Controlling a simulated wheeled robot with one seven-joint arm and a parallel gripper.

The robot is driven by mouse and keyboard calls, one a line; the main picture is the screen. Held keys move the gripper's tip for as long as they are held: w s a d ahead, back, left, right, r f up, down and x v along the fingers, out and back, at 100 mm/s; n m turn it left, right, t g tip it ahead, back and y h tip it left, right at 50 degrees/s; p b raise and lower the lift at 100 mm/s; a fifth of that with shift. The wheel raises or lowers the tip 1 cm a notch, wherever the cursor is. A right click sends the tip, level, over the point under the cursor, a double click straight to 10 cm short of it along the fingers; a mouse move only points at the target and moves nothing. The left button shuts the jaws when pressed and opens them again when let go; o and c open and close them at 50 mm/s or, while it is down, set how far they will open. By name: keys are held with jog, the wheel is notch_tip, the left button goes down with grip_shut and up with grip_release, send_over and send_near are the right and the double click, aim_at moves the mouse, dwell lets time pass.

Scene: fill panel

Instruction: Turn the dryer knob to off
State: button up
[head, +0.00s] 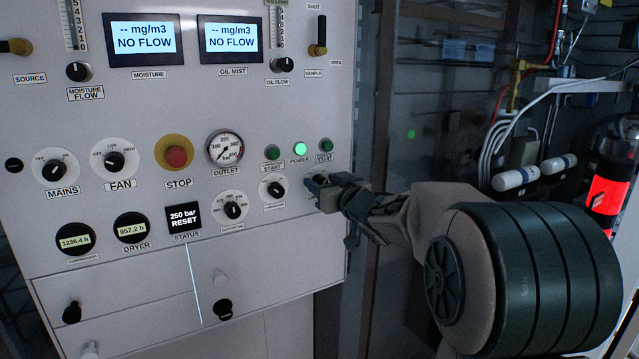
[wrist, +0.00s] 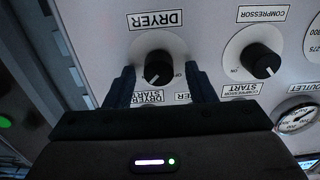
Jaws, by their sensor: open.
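The dryer knob (wrist: 158,68) is a black knob on a round white plate under the DRYER label, upside down in the wrist view. My gripper (wrist: 160,76) is open, with one dark finger on each side of the knob; I cannot tell whether either finger touches it. Small lettering beside the knob is too blurred to read surely, and I cannot tell its exact setting. In the head view my gripper (head: 332,190) is at the panel's right side and largely hides the dryer knob.
The compressor knob (head: 274,188) is just left of my gripper; it also shows in the wrist view (wrist: 261,60). Green start buttons (head: 325,145) and the outlet gauge (head: 224,147) are above. The red stop button (head: 176,156) is further left. Pipes and white cylinders (head: 515,179) are at right.

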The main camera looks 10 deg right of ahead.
jog(key=shift+w+a, duration=0.1)
jog(key=shift+w, duration=0.05)
jog(key=c, duration=1)
jog(key=shift+f, duration=0.1)
jog(key=shift+f+n+b, duration=0.1)
jog(key=shift+n+b, duration=0.3)
jog(key=shift+a+f+n+b, duration=0.1)
jog(key=shift+n+b, duration=2.6)
jog(key=shift+n, duration=1.6)
jog(key=shift+a+f+n+b, duration=0.1)
jog(key=shift+n+b, duration=2.55)
jog(key=shift+n, duration=1.65)
jog(key=shift+r, duration=0.1)
